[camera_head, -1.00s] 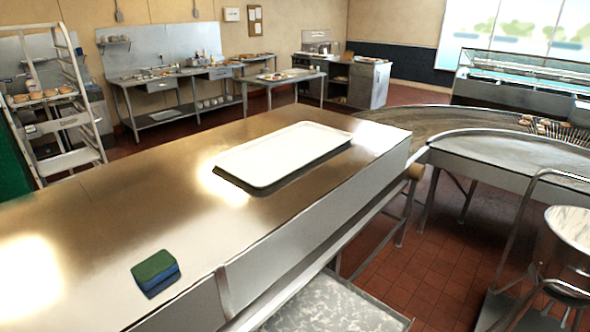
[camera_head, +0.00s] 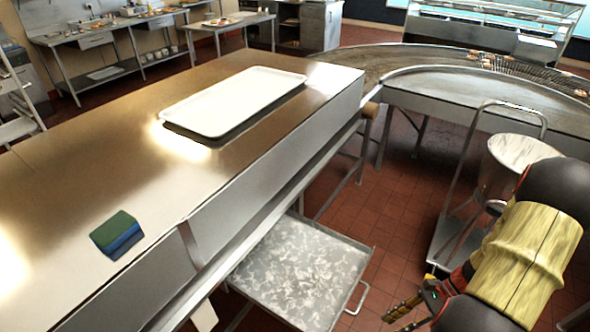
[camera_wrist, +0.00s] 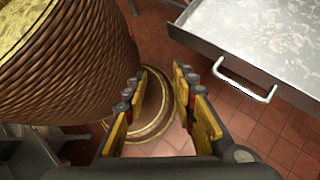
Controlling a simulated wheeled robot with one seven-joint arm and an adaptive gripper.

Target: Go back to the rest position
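My gripper (camera_head: 410,308) is at the lower right in the head view, beyond the end of my yellow-banded arm. It hangs over the red tiled floor, to the right of the open drawer (camera_head: 305,268). In the wrist view my gripper (camera_wrist: 158,88) shows two yellow and black fingers set apart, with nothing held between them. A blue and green sponge (camera_head: 118,235) lies on the metal counter (camera_head: 95,165) near its front edge. A white tray (camera_head: 232,102) lies farther back on the same counter.
The grey marbled drawer (camera_wrist: 265,40) with its handle juts out close to my gripper. A wheeled cart with a metal bowl (camera_head: 520,150) stands behind my arm. A curved conveyor (camera_head: 470,95) lies beyond. Some floor (camera_head: 385,215) between drawer and cart is clear.

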